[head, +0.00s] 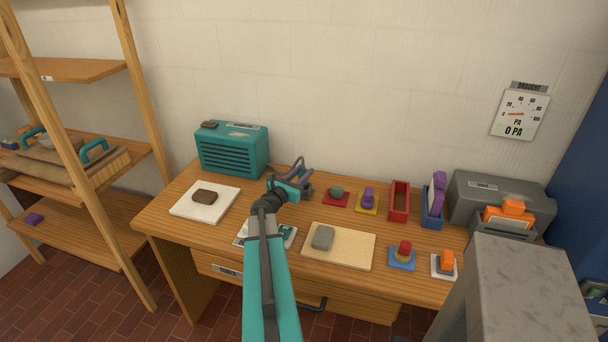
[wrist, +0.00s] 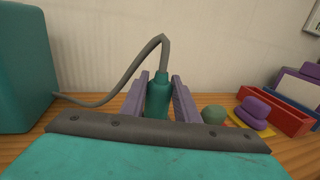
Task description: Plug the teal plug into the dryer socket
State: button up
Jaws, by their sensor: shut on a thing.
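The teal plug (wrist: 158,98) is upright between the two mauve fingers of my gripper (wrist: 159,86), which is shut on it. A grey cable (wrist: 118,88) rises from the plug's top, bends, and runs left to the teal louvred box (wrist: 22,75). In the head view, my gripper (head: 296,184) is over the back middle of the table, right of that box (head: 232,148). The plug's lower end is hidden in the wrist view. I cannot identify the dryer socket for certain; a white plate with teal pieces (head: 288,238) is partly covered by my arm.
A grey machine (head: 485,200) stands at the right end.

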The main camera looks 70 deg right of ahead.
jog(key=shift+r, duration=0.75)
jog(key=shift+s+a+r+b, duration=0.2)
jog(key=shift+a+r+b, duration=0.25)
jog(key=shift+r+b, duration=0.15)
jog(key=s+a+r, duration=0.1)
jog(key=s+a, duration=0.1)
jog(key=a, duration=0.7)
jog(key=shift+s+a+r, duration=0.15)
jog(key=shift+a, duration=0.05)
jog(key=shift+a+p, duration=0.1)
jog(key=shift+p, duration=0.25)
jog(key=a+p, duration=0.2)
jog(key=p, duration=0.3)
jog(key=s+a+p, duration=0.1)
jog(key=a+p, duration=0.1)
jog(key=p, duration=0.3)
jog(key=shift+s+a+p, duration=0.1)
jog(key=shift+a+p, duration=0.15)
jog(key=shift+p, duration=0.1)
